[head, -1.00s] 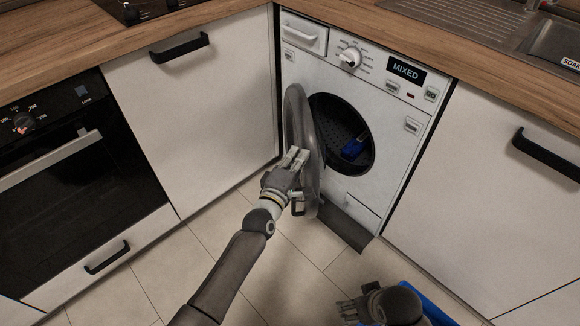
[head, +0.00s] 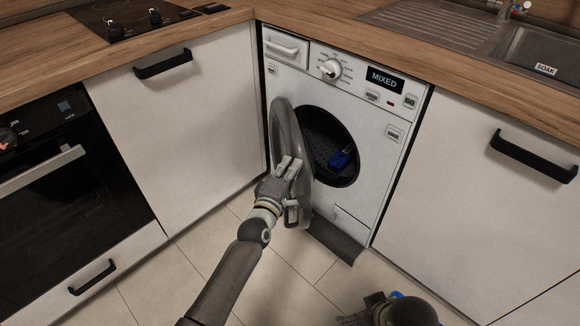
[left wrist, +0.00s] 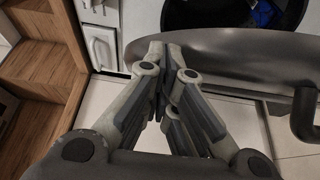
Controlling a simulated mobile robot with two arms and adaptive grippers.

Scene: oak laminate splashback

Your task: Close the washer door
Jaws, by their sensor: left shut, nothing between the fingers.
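The white washer (head: 358,128) stands under the worktop, its round opening (head: 330,150) dark, with a blue item (head: 342,160) inside. Its grey round door (head: 281,130) is open, swung out to the left of the opening. My left gripper (head: 288,165) is shut and empty at the outer face of the door. In the left wrist view the fingertips (left wrist: 167,50) lie against or very near the door (left wrist: 235,50); contact is hard to tell. The door's handle (left wrist: 304,112) is at the right there. My right gripper (head: 352,320) shows only partly at the bottom edge.
A white cabinet (head: 185,120) stands left of the washer, with an oven (head: 65,180) beyond it. Another white cabinet (head: 470,200) with a black handle is at right. Tiled floor (head: 270,275) lies clear in front.

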